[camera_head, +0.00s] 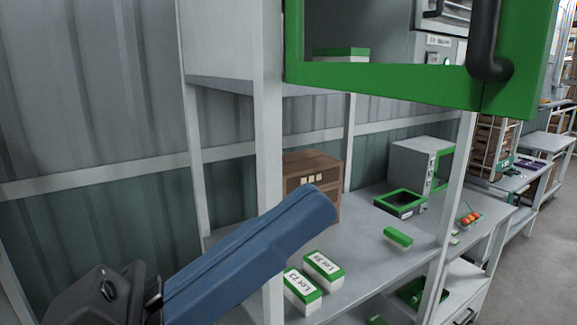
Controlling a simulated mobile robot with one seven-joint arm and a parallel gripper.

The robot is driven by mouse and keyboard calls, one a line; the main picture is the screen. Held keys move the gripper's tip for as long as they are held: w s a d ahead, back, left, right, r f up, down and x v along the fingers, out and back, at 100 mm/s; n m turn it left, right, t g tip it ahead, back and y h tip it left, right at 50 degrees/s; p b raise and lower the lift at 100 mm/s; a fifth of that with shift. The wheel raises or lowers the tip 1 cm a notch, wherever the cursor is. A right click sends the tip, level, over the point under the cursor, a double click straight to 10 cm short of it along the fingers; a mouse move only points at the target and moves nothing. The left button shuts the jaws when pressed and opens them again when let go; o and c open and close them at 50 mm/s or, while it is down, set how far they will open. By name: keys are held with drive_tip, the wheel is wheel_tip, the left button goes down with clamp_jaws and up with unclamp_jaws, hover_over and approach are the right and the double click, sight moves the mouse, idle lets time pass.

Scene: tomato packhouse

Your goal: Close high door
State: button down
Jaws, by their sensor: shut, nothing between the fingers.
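The high door (390,80) is a thick green frame around a see-through opening or pane, at the top right of the head view. Only its lower part shows; its top is cut off by the picture edge. A black bar handle (488,45) is on its right side. The door seems to stand swung out from the upper shelf, but its hinge and exact angle cannot be told. My arm's blue-covered link (250,245) reaches up from the lower left, and its visible end appears below the door and apart from it. My gripper is not in view.
A pale post (268,150) stands just left of the door. The grey bench (370,240) below holds a brown box (312,180), green-lidded lot boxes (322,270) and a grey machine (415,170). A ribbed wall (90,90) is at left; open floor (540,250) lies at right.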

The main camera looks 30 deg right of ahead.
drive_tip(key=p, duration=0.6)
approach(472, 74)
drive_tip(key=x, duration=0.5)
drive_tip(key=shift+s+r, duration=0.1)
drive_tip(key=shift+r, duration=0.1)
drive_tip(key=shift+p+x, duration=0.5)
drive_tip(key=shift+x, duration=0.3)
drive_tip(key=shift+d+f, duration=0.15)
